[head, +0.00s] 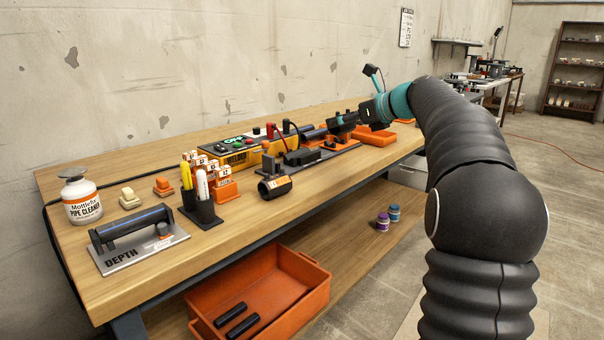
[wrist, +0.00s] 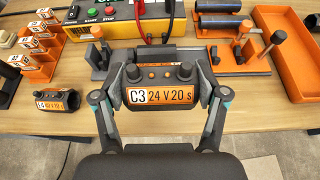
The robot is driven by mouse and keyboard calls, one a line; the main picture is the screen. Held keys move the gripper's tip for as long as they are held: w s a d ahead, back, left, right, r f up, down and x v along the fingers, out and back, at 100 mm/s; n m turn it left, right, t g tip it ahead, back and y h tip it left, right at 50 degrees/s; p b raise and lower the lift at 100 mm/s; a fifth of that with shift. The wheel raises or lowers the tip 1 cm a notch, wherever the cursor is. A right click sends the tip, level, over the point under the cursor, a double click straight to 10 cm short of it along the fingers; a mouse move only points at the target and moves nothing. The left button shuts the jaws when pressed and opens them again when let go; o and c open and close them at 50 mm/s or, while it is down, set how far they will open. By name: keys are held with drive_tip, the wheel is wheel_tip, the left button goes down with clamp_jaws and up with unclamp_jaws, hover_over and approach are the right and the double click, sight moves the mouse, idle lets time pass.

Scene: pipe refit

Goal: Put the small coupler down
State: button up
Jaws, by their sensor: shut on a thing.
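The small coupler (wrist: 158,97), dark with two knobs and a white-and-orange label reading C3 24 V 20 s, is between the fingers of my gripper (wrist: 160,78) in the wrist view. My gripper is shut on it, with one finger at each side. It appears held in front of the grey clamp fixture (wrist: 104,66); its height above the bench is not clear. In the head view my gripper (head: 345,122) is far along the bench, and the held coupler is hard to make out there. A second dark coupler (wrist: 57,99) with a similar label lies on the bench to the left.
The yellow welder (wrist: 72,27) stands behind the clamp. A pipe rack (wrist: 222,25) and an orange tray (wrist: 292,60) are to the right. Labelled orange blocks (wrist: 40,55) stand at left. Bare wood (wrist: 30,120) shows along the bench's front edge.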

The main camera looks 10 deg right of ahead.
drive_tip(key=b, duration=0.3)
hover_over(304, 182)
wheel_tip(304, 182, down, 7)
drive_tip(key=shift+d+r, duration=0.1)
drive_tip(key=shift+f+b, duration=0.75)
drive_tip(key=shift+f, duration=1.25)
drive_tip(key=shift+f, duration=0.15)
drive_tip(key=o, duration=1.1)
drive_tip(key=shift+o, duration=0.2)
